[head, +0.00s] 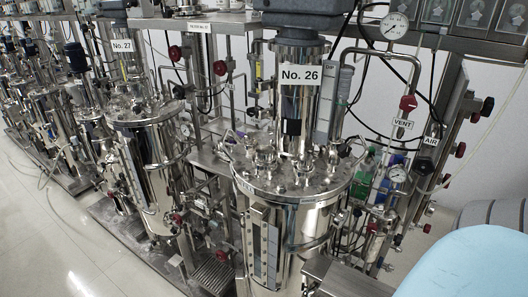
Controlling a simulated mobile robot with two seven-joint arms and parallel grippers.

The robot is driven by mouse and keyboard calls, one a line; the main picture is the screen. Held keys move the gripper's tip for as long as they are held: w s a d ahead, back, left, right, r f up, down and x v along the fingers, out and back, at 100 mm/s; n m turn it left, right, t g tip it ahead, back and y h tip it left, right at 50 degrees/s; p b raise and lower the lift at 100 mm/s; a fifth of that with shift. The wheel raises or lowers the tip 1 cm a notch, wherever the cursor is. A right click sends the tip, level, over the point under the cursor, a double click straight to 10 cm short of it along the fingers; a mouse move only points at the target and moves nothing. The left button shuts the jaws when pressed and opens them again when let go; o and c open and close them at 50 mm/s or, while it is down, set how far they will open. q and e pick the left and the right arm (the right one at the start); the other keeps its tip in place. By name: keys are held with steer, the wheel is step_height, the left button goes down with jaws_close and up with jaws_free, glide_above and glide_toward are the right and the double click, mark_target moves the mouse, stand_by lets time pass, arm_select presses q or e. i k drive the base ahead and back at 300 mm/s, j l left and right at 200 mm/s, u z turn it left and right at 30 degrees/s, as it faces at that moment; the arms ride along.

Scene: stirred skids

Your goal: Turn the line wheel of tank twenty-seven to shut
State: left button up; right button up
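Tank twenty-seven (147,165) is a shiny steel vessel left of centre, with a white "No. 27" label (122,46) on top. On the pipes right of it are a red wheel (175,53) and another red wheel (220,68). I cannot tell which is the line wheel, nor whether any is open or shut. Neither of my grippers is in view.
Tank twenty-six (290,190), labelled "No. 26" (300,75), stands nearer, right of tank twenty-seven. Pipes, gauges and tags reading VENT (403,124) and AIR (430,141) crowd its right side. More tanks line the far left. Pale floor (45,240) is clear at lower left.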

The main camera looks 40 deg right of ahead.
mark_target(177, 217)
steer(key=i+j+z, duration=0.1)
steer(key=z, duration=0.35)
steer(key=i+j+z, duration=0.15)
steer(key=z, duration=0.35)
steer(key=j+z, duration=0.15)
steer(key=z, duration=0.3)
steer(key=i+j+z, duration=0.15)
steer(key=j+z, duration=0.15)
steer(key=j, duration=0.2)
steer(key=i+j+z, duration=0.1)
steer(key=j+z, duration=0.2)
steer(key=j, duration=1.35)
steer(key=i+z, duration=0.05)
